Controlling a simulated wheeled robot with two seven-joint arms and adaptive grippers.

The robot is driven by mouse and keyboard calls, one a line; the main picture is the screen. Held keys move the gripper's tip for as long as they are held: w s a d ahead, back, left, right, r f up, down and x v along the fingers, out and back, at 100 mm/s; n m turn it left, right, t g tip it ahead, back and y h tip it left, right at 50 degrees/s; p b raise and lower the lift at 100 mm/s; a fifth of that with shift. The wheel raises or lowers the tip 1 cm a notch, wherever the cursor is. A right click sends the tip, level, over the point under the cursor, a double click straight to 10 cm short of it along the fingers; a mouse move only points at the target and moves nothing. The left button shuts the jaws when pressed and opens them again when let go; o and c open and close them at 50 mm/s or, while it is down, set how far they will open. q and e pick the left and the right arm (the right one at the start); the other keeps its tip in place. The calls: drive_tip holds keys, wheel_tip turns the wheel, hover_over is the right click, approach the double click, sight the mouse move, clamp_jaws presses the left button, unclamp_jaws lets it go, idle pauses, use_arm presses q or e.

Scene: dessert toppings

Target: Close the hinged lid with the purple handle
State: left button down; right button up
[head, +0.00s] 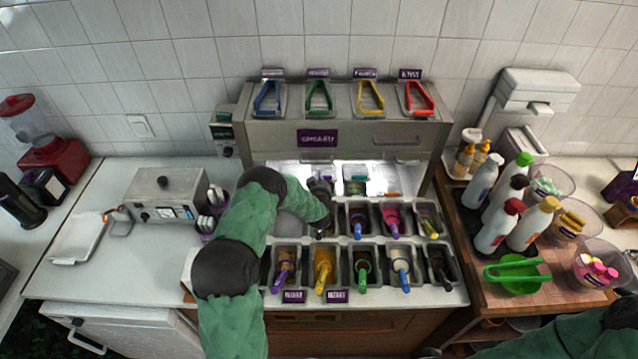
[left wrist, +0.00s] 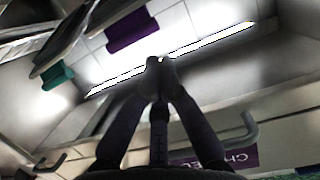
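In the left wrist view the purple handle (left wrist: 130,31) shows at the upper middle, on a lid that looks raised; its hinge is not clear. A teal handle (left wrist: 56,76) is on a neighbouring lid to the left. My left gripper (left wrist: 158,62) has its two fingertips together with nothing seen between them. They appear just below the purple handle in the picture; I cannot tell whether they touch it. In the head view my left arm reaches over the topping station and largely hides its gripper and the purple-handled lid. My right gripper is out of view.
Below the lit shelf are several topping bins with coloured scoops, such as a yellow scoop (head: 322,282). A teal-handled lid (head: 355,186) stands right of my left wrist. The steel cabinet (head: 345,132) closes off the back. Bottles (head: 497,225) crowd the right cart.

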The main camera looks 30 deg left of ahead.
use_arm(q)
drive_tip(key=x, duration=0.3)
drive_tip(key=shift+w+a+f, duration=0.1)
drive_tip(key=shift+w+a, duration=0.15)
drive_tip(key=shift+w, duration=0.05)
drive_tip(key=f+b, duration=0.1)
drive_tip(key=s+d+f+b, duration=0.1)
drive_tip(key=f+b, duration=0.1)
drive_tip(key=s+f+b, duration=0.1)
drive_tip(key=shift+d+f, duration=0.2)
drive_tip(key=shift+r, duration=0.1)
idle(0.4)
drive_tip(key=shift+s, duration=0.1)
